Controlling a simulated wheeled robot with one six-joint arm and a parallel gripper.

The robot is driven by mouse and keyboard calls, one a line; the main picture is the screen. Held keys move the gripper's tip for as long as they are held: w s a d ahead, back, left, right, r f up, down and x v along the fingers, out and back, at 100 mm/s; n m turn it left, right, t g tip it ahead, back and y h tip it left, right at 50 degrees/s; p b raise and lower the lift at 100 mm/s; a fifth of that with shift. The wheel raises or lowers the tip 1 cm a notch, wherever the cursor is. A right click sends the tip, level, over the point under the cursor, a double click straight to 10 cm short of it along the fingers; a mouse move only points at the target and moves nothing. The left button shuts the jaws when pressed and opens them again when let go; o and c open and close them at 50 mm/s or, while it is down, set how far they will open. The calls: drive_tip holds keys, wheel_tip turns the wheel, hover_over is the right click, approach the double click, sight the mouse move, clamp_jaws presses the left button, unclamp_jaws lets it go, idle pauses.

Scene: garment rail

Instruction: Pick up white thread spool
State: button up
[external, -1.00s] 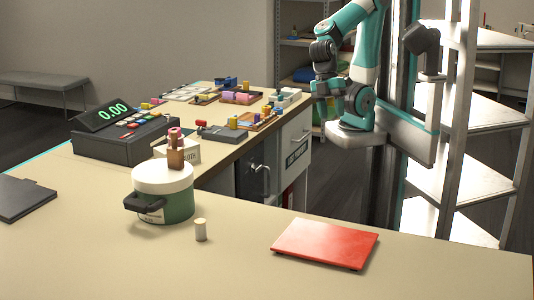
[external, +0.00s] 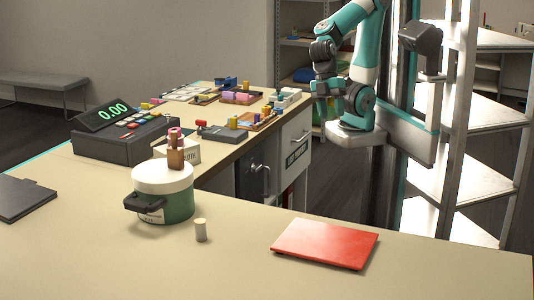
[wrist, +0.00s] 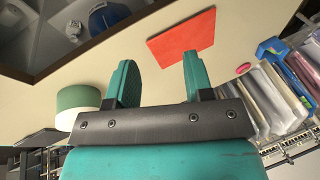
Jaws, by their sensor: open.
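A small whitish spool (external: 201,230) stands upright on the front counter, in front and to the right of the green and white pot (external: 178,203). My gripper (external: 326,108) is far behind it, raised by the right end of the rear counter and well apart from the spool. In the wrist view my gripper (wrist: 157,72) has its two teal fingers spread with nothing between them. I cannot make out the spool in the wrist view.
A red board (external: 325,243) lies right of the spool. A register (external: 125,139) with a green display stands at the left. Small coloured items, including a grey tray (external: 221,133), crowd the rear counter. A white ladder-like rack (external: 455,130) is right of my arm.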

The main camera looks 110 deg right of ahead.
drive_tip(key=o, duration=0.3)
